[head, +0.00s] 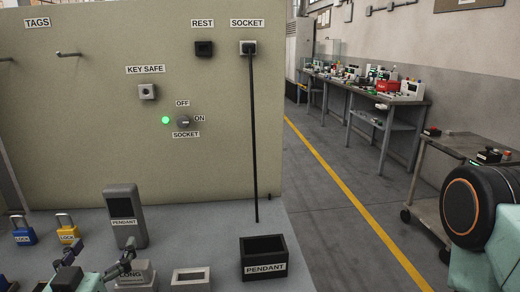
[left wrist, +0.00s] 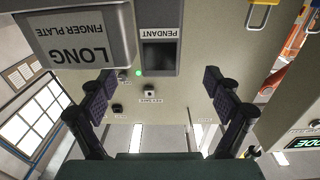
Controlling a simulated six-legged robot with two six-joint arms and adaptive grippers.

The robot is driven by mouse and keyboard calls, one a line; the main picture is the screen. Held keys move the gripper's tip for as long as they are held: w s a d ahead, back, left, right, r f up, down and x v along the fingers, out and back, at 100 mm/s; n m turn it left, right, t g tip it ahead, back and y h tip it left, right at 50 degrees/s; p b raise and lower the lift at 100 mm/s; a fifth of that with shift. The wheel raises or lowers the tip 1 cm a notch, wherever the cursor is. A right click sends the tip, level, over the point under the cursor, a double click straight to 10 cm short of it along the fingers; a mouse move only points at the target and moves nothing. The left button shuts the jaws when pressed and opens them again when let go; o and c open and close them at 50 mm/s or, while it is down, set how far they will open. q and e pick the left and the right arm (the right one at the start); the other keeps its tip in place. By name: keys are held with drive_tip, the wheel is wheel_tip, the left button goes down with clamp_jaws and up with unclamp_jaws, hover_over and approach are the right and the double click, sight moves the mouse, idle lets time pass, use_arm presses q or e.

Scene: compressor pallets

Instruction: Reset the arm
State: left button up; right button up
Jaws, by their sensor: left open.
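My left gripper (head: 96,270) is at the lower left of the head view, low over the front of the bench. Its two dark fingers stand apart. In the left wrist view the open fingers (left wrist: 158,92) have nothing between them but the panel behind. A grey block labelled LONG FINGER PLATE (left wrist: 88,40) shows large and upside down there. In the head view this block (head: 136,275) is partly hidden by the gripper. A grey unit labelled PENDANT (head: 124,230) stands upright behind the gripper and also shows in the left wrist view (left wrist: 160,22). My right gripper is out of view.
An open black box labelled PENDANT (head: 263,272) and a pale frame (head: 190,282) sit on the bench (head: 200,225). Blue (head: 23,237) and yellow (head: 68,236) locks stand left. A black cord (head: 254,140) hangs from the socket (head: 247,47). A cart (head: 455,149) stands right.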

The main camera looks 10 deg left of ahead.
sight(121, 216)
use_arm(q)
drive_tip(key=shift+w+a+f+b, duration=0.15)
drive_tip(key=shift+w+b, duration=0.2)
drive_tip(key=shift+w, duration=0.15)
drive_tip(key=shift+w+a+f+b, duration=0.15)
drive_tip(key=shift+w+b, duration=0.15)
drive_tip(key=shift+w, duration=0.2)
drive_tip(key=shift+w+a+b, duration=0.1)
drive_tip(key=shift+w+b, duration=0.25)
drive_tip(key=shift+b, duration=0.05)
drive_tip(key=b+x, duration=0.3)
drive_tip(key=x, duration=0.5)
drive_tip(key=shift+w+r, duration=0.15)
drive_tip(key=shift+w, duration=0.3)
drive_tip(key=shift+f, duration=0.2)
